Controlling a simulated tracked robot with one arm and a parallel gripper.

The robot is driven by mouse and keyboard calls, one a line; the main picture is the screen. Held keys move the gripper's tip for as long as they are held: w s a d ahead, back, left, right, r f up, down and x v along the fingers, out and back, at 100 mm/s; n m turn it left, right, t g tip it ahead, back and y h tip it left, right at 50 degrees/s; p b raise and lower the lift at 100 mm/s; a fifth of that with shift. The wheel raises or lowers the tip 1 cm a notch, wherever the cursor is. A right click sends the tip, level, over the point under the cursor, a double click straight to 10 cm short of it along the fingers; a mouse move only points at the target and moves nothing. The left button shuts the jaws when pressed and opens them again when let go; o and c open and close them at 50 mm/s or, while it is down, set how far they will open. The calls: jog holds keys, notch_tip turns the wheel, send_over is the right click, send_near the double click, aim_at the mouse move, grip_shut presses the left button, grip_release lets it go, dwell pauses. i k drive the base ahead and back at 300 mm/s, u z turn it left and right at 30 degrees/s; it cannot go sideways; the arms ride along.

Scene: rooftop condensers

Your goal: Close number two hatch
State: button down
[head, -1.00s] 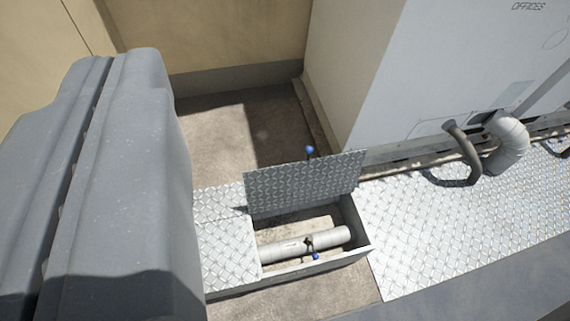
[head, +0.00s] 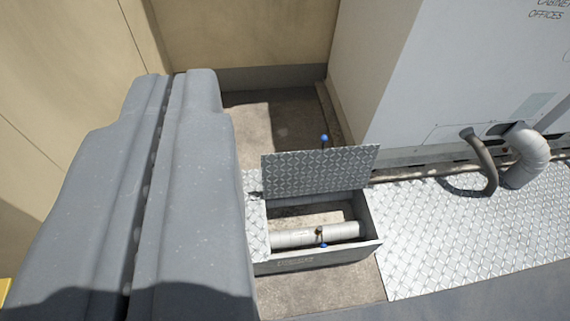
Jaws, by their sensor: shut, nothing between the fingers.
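The hatch is a grey box set in the walkway with a chequer-plate lid (head: 320,168). The lid stands raised along the back edge, open. Inside the box a white pipe (head: 345,231) runs across, with a small brass-coloured valve part and a blue piece. Lettering on the box's front wall (head: 300,262) is too small to read, so I cannot confirm its number. My gripper (head: 172,88) is large and grey on the left, its two fingers together with nothing held. It appears left of the lid and hides part of the plate there.
A blue knob (head: 324,138) on a stem shows just behind the lid. A pale cabinet (head: 450,75) marked OFFICES stands at the back right, with hoses (head: 530,160) at its foot. Chequer plate (head: 460,225) lies clear to the right. A beige wall (head: 240,35) closes the back.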

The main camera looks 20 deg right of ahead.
aim_at(284, 175)
jog(key=z, duration=0.55)
jog(key=i, duration=0.95)
jog(key=u, duration=0.4)
